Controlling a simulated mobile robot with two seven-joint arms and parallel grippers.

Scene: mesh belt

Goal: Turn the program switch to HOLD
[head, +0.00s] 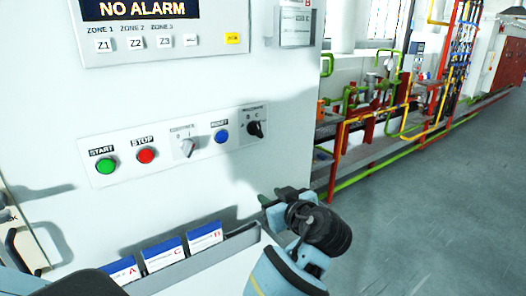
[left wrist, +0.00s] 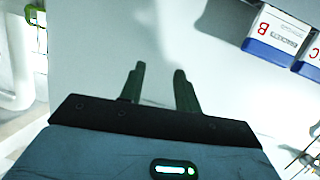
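The black rotary switch (head: 256,129) sits at the right end of the control strip, with small letters A, B and C around it. Its heading is too small to read surely, and I cannot make out a HOLD mark or its exact pointing direction. My left gripper (head: 275,200) is below and slightly right of this switch, near the cabinet's right edge and apart from the switch. In the left wrist view its two fingers (left wrist: 160,72) are spread with nothing between them, in front of a pale surface. My right gripper is not in view.
The control strip (head: 215,145) also carries a green START button (head: 107,166), a red STOP button (head: 146,156), a grey 0/I switch (head: 189,147) and a blue button (head: 221,136). A card holder (head: 238,244) juts out below, close to my left gripper. Open floor lies right.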

